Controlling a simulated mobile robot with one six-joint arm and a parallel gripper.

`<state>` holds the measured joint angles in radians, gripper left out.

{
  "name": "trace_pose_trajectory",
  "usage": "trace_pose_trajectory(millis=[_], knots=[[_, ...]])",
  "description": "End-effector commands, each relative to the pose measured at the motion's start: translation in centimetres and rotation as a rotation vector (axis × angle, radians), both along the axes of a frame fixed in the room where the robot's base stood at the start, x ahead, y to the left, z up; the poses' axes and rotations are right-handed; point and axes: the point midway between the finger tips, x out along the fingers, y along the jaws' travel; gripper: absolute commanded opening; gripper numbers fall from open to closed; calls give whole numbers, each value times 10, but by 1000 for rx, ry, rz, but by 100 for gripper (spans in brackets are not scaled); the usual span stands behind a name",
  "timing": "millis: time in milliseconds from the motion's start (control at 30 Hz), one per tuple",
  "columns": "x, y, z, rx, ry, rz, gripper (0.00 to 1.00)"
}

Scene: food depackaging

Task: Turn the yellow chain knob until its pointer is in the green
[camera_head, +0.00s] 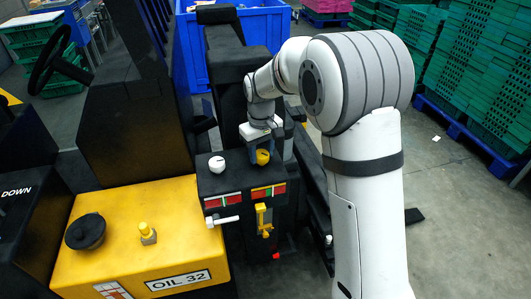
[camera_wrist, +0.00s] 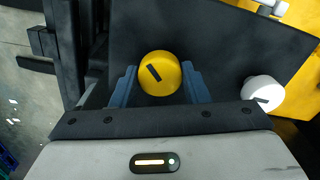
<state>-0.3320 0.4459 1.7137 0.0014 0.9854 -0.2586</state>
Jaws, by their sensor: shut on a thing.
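The yellow chain knob (camera_head: 262,157) sits upright on top of the black control box, right of a white knob (camera_head: 216,164). In the wrist view the yellow knob (camera_wrist: 170,84) lies between my gripper's blue fingers (camera_wrist: 161,84), and my gripper is shut on it. Its dark pointer mark runs slanted, from upper left to lower right in that view. In the head view my gripper (camera_head: 262,139) reaches the knob from behind, and its fingers are mostly hidden.
The white knob also shows in the wrist view (camera_wrist: 263,93), close to my right finger. A white lever (camera_head: 223,221) and a yellow latch (camera_head: 263,219) stick out of the box front. The yellow oil tank (camera_head: 135,255) with a black cap (camera_head: 86,231) stands at left.

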Motion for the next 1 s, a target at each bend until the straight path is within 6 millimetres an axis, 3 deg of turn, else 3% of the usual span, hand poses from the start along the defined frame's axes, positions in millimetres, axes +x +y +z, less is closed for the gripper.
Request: trace_pose_trajectory(millis=[500, 1000], knots=[[4, 1, 2, 7, -14, -429, 19], [4, 1, 2, 7, -11, -640, 18]])
